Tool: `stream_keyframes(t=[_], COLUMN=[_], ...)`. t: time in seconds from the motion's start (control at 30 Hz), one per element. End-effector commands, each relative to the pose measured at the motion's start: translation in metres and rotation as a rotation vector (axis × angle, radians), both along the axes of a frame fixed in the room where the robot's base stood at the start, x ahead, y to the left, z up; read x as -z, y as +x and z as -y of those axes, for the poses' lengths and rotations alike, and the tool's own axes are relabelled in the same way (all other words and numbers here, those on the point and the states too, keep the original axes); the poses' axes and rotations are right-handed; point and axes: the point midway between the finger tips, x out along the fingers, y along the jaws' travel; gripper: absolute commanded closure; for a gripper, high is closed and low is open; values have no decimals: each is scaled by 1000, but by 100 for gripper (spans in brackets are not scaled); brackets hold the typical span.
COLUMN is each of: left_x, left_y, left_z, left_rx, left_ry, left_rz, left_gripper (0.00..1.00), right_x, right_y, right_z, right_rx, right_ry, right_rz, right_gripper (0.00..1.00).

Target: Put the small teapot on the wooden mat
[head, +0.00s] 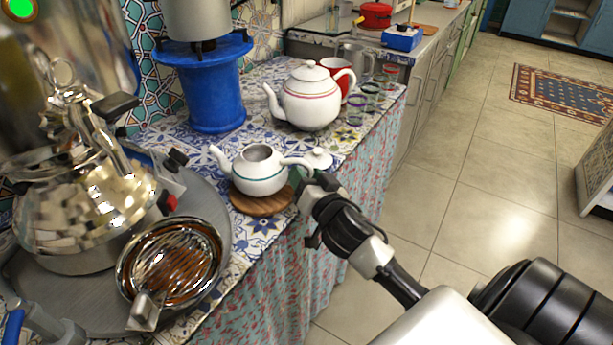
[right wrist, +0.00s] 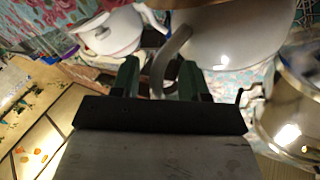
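The small white teapot (head: 258,175) with a green band stands upright and lidless, spout to the left. Its base appears to rest on the round wooden mat (head: 262,206), whose front edge shows. My right gripper (head: 301,183) is at the teapot's handle side. In the right wrist view its two fingers (right wrist: 159,82) are apart on either side of the white handle (right wrist: 172,58), with a visible gap. The teapot's body also shows there (right wrist: 228,35).
A large white teapot (head: 311,97), a red cup (head: 341,76) and glasses (head: 356,109) stand behind. A small white lid (head: 318,158) lies right of the small teapot. A blue stand (head: 210,90) is behind.

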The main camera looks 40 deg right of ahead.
Motion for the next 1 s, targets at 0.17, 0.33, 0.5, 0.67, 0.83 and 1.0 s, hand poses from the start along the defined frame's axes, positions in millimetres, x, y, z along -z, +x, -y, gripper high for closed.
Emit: stream_keyframes(t=[0.17,0.33,0.5,0.67,0.83,1.0], left_x=[0,3,5,4,0,-6], left_y=[0,-3,-6,-3,2,7], left_z=[0,-1,-2,-1,0,1], left_rx=[0,0,0,0,0,0], left_ry=[0,0,2,1,0,-1], left_rz=[0,-2,-12,-7,0,7], left_gripper=[100,100,100,100,100,100], right_x=[0,-2,-1,0,-1,-1], right_y=[0,-5,-35,-68,-97,-113], right_z=[0,-1,-5,-11,-15,-17], right_rx=[0,-1,1,0,1,1], right_ry=[0,2,3,4,3,1], right_rz=[0,0,-2,-3,-2,0], right_gripper=[55,55,55,55,55,55])
